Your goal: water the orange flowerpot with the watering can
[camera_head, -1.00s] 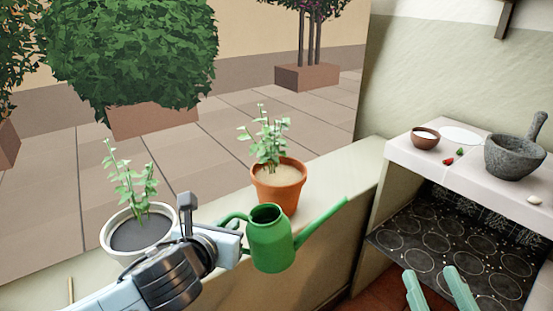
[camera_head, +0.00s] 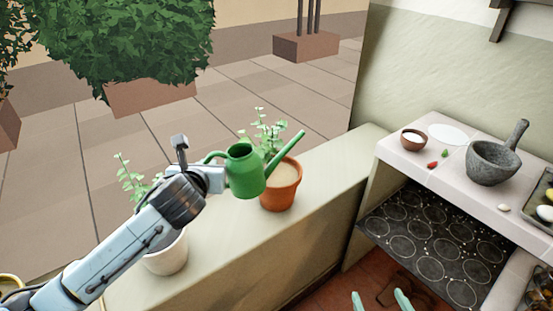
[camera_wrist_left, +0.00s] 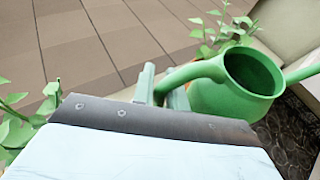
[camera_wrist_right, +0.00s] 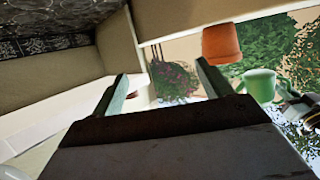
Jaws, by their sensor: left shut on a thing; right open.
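The green watering can (camera_head: 245,172) is held in the air by my left gripper (camera_head: 222,178), which is shut on its handle. In the left wrist view the can (camera_wrist_left: 232,92) fills the right side, its opening facing up. Its spout points up and right, in front of the orange flowerpot (camera_head: 284,184). The pot stands on the ledge with a leafy plant (camera_head: 266,134) in pale soil. In the right wrist view the pot (camera_wrist_right: 221,43) and can (camera_wrist_right: 259,84) show at upper right. My right gripper (camera_head: 380,300) is open and empty at the bottom edge.
A white pot (camera_head: 166,255) with a plant stands on the ledge (camera_head: 320,180), partly hidden by my left arm. A counter at the right holds a stone mortar (camera_head: 494,162), a small bowl (camera_head: 413,138) and a plate (camera_head: 447,134). The ledge right of the orange pot is clear.

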